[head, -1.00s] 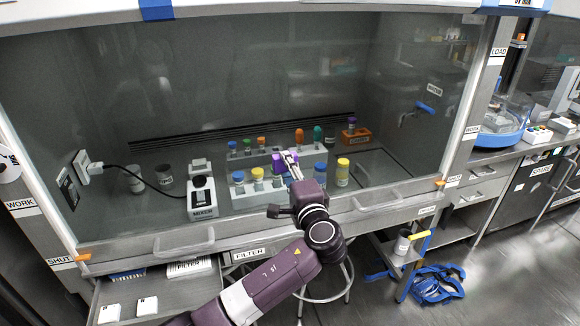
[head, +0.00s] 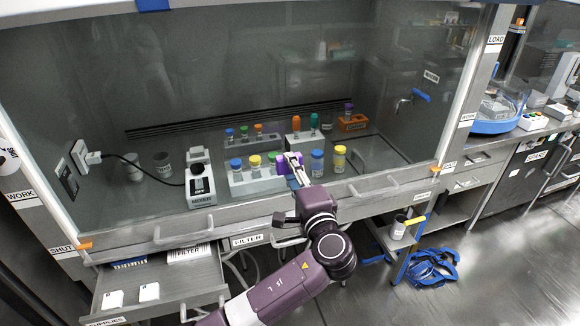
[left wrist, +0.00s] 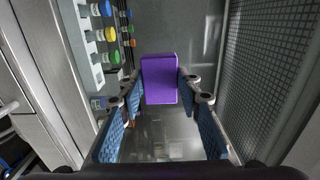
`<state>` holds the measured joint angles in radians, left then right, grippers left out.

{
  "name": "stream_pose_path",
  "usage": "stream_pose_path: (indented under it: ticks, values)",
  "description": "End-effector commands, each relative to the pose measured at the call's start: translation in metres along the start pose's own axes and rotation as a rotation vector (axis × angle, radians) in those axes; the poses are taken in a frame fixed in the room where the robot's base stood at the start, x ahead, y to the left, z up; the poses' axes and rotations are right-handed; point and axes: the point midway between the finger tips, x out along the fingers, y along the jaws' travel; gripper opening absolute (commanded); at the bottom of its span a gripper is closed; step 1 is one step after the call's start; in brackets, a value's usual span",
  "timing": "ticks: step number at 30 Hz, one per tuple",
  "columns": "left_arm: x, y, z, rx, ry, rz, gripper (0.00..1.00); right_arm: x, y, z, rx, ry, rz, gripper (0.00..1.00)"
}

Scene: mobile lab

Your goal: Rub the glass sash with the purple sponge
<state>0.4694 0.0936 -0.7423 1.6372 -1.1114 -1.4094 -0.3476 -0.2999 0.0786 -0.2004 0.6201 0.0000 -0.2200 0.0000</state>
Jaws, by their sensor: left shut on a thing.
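The glass sash (head: 230,75) is a large clear pane across the front of the cabinet, with a metal bottom rail and handles. My left gripper (head: 292,163) is in front of the lower middle of the pane, shut on the purple sponge (head: 282,168). In the left wrist view the sponge (left wrist: 159,80) is a purple block between the fingertips of the gripper (left wrist: 158,88). I cannot tell whether the sponge touches the glass. My right gripper is not in view.
Behind the glass stand a white rack (head: 238,190) with capped bottles, an orange rack (head: 353,123), a white device (head: 200,186) and a blue tap (head: 421,95). An open drawer (head: 190,272) juts out at lower left. Blue straps (head: 432,270) lie on the floor.

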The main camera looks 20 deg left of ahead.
Motion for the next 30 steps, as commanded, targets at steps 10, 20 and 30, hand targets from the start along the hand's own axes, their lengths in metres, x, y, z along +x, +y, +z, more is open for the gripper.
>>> stream_pose_path:
  ticks: [10,20,30]
  values:
    - [-0.011,-0.001,-0.001,-0.002,0.001,0.001,0.12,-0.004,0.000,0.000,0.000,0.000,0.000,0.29]
    - [-0.030,0.000,0.000,-0.001,0.000,-0.001,0.12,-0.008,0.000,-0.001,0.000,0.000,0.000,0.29]
    - [-0.030,0.000,0.000,-0.001,0.000,-0.001,0.12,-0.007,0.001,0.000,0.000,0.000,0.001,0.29]
